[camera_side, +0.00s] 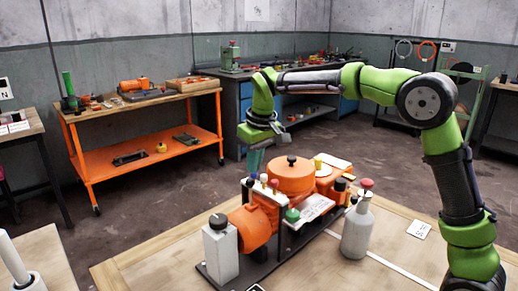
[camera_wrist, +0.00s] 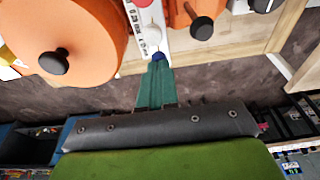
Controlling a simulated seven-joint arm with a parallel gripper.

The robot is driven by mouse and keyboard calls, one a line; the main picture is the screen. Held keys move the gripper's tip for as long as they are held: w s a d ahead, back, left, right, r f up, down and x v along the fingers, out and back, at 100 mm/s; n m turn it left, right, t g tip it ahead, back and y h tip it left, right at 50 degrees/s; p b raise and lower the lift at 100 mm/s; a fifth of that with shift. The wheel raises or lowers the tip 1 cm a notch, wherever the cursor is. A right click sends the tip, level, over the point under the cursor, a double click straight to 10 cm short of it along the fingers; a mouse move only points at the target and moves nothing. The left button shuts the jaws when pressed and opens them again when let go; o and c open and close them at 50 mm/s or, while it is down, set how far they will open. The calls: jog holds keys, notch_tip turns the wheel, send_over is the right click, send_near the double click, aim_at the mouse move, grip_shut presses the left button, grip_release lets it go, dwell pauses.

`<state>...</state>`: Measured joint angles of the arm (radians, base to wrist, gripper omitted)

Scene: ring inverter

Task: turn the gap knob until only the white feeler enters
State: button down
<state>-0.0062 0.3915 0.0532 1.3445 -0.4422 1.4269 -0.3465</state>
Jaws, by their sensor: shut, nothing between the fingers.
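The orange machine stands on a dark base on the wooden table. Its large round drum (camera_side: 291,176) has a black knob (camera_side: 291,160) on top. A row of small heads has a blue one (camera_side: 251,181), a white one (camera_side: 263,178) and a red one (camera_side: 275,183). My gripper (camera_side: 255,170) points down over the blue end of the row, shut and empty. In the wrist view its teal fingers (camera_wrist: 157,66) end beside the blue head (camera_wrist: 158,57); touching or apart, I cannot tell. The white head (camera_wrist: 153,38) lies beyond. Which knob sets the gap is unclear.
A grey bottle with a red top (camera_side: 357,232) stands right of the machine. A white block with a black knob (camera_side: 220,250) is at its left end. A green knob (camera_side: 292,214) is in front. The table's right part holds a small white card (camera_side: 419,229).

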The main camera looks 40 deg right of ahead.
jog(key=shift+f, duration=0.2)
jog(key=w+v, duration=0.1)
jog(key=v, duration=0.6)
jog(key=shift+w+r, duration=0.2)
jog(key=shift+w, duration=0.05)
dwell(0.3)
jog(key=f, duration=0.2)
jog(key=shift+s+a+f+m, duration=0.1)
jog(key=shift+s+f+m, duration=0.15)
jog(key=shift+s+m, duration=0.05)
jog(key=s+f+m+t+y, duration=0.1)
jog(key=s+f+t, duration=0.1)
jog(key=s, duration=1)
jog(key=s+a+f+m+t+y, duration=0.1)
jog(key=s+f+m+t, duration=0.1)
jog(key=s, duration=1.1)
jog(key=shift+t, duration=0.4)
jog(key=c, duration=1.8)
grip_release()
jog(key=shift+s, duration=0.1)
